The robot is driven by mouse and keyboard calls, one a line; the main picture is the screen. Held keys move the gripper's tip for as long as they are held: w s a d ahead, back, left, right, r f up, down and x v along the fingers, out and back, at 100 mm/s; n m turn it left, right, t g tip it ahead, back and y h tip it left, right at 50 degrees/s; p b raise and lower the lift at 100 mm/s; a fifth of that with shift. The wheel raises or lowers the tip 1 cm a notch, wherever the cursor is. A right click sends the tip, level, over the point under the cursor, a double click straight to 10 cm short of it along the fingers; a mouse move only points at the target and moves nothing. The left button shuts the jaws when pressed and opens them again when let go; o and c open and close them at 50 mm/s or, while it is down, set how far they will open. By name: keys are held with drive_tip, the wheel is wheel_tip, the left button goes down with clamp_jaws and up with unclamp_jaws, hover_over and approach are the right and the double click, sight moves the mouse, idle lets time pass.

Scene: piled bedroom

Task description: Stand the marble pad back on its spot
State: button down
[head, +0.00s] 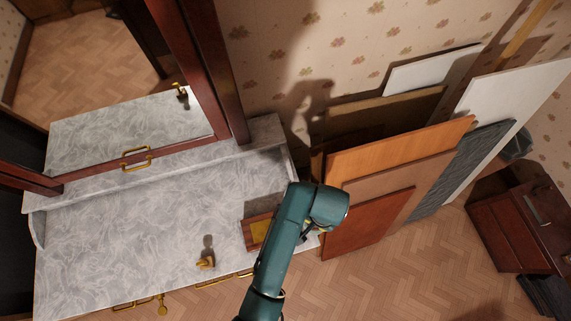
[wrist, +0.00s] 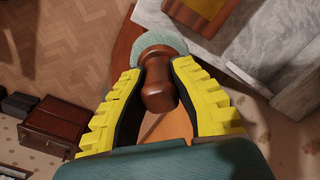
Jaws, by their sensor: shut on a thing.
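The marble pad (wrist: 160,38) shows in the wrist view as a round, pale grey-green speckled disc on a turned brown wooden handle. My gripper (wrist: 155,72) has its yellow, ridged fingers closed on both sides of the handle. The disc lies beyond the fingertips, partly hidden by the handle. In the head view my arm hides the pad and most of the gripper, over the right end of the marble-topped dresser (head: 120,240). I cannot tell whether the pad touches anything, and no marked spot is clear to me.
A small wooden box (head: 258,213) with a yellow inside stands on the dresser beside my arm. A small brass figure (head: 206,258) stands near the front edge. Several boards (head: 370,220) lean at the right. A mirror (head: 95,60) rises behind. The dresser's left half is clear.

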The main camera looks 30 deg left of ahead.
drive_tip(key=shift+r, duration=1.4)
